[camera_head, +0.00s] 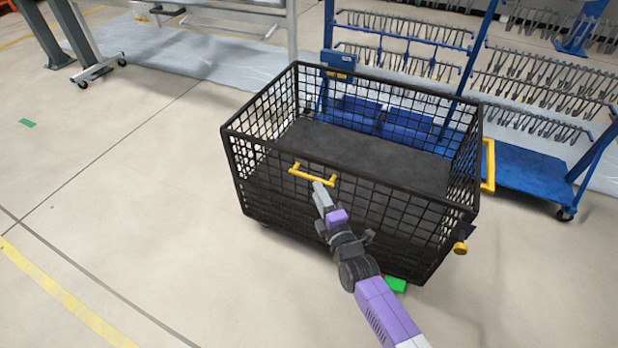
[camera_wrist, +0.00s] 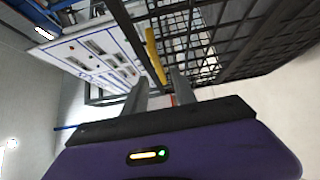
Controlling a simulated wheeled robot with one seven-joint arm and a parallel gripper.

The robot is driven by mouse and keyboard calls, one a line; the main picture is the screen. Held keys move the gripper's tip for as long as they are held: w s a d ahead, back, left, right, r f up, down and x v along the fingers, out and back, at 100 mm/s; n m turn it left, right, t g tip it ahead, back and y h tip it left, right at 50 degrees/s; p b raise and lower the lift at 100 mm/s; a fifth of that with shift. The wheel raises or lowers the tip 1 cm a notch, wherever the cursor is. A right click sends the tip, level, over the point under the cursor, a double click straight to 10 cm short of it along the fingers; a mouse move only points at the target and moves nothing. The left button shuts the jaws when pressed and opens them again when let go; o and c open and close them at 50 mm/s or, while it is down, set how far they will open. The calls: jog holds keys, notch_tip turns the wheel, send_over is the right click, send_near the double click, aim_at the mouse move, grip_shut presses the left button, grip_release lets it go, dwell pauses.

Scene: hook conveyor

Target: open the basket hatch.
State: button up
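The basket is a black wire-mesh cart (camera_head: 228,136) standing on the floor in the middle of the head view. A yellow bar handle (camera_head: 312,176) sits high on its near mesh side, and it also shows in the wrist view (camera_wrist: 155,57). The near side looks upright and closed. My gripper (camera_head: 319,188) is just in front of the handle, pointing at it. In the wrist view my two grey fingers (camera_wrist: 160,82) stand apart, with the handle just beyond or between their tips. I cannot tell whether they touch it.
A yellow knob (camera_head: 460,248) sticks out at the basket's lower right corner. Blue racks with rows of hooks (camera_head: 540,85) and a blue cart (camera_head: 530,172) stand behind and to the right. The floor left of the basket is clear.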

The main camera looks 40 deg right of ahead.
aim_at(312, 180)
jog(key=b+x, duration=0.2)
jog(key=x, duration=0.4)
jog(key=shift+w+d, duration=0.2)
jog(key=shift+w, duration=0.2)
jog(key=shift+c, duration=0.2)
grip_shut()
dwell(0.9)
